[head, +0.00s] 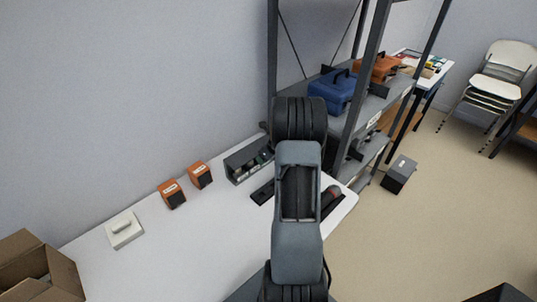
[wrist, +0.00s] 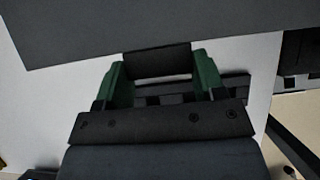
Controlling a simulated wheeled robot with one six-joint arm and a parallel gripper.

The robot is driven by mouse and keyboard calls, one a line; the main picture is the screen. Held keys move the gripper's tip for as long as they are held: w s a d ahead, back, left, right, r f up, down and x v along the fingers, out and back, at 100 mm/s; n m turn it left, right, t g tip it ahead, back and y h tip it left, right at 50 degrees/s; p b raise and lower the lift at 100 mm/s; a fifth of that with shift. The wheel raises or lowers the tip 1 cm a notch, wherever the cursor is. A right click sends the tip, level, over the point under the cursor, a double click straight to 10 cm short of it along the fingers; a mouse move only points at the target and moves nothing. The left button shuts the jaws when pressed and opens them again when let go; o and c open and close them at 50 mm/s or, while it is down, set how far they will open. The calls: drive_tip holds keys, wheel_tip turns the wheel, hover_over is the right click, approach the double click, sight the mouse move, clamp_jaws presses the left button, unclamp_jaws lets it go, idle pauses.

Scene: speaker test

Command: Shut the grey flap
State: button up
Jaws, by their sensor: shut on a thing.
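A broad dark grey panel, which looks like the grey flap (wrist: 150,25), fills the top of the wrist view. Its near edge runs just beyond my fingertips. My gripper (wrist: 159,72) has two green fingers, shut on a dark block-like piece (wrist: 157,60) at that edge. I cannot tell for sure whether this piece is part of the flap.
Two orange boxes (head: 172,194) and a white block-like device (head: 124,229) stand on the white table (head: 190,262). A cardboard box (head: 38,270) is at the lower left. A grey shelf rack with a blue case (head: 334,90) stands behind my arm. The floor to the right is mostly clear.

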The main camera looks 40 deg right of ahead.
drive_tip(key=shift+s+a+f, duration=0.15)
drive_tip(key=shift+a+f, duration=0.05)
drive_tip(key=shift+f, duration=0.6)
drive_tip(key=o, duration=0.9)
drive_tip(key=shift+c, duration=0.2)
drive_tip(key=shift+o, duration=0.7)
drive_tip(key=shift+d, duration=0.15)
drive_tip(key=shift+o, duration=1.4)
drive_tip(key=shift+r, duration=0.25)
drive_tip(key=p+v, duration=0.1)
drive_tip(key=v, duration=1.2)
drive_tip(key=shift+r, duration=0.25)
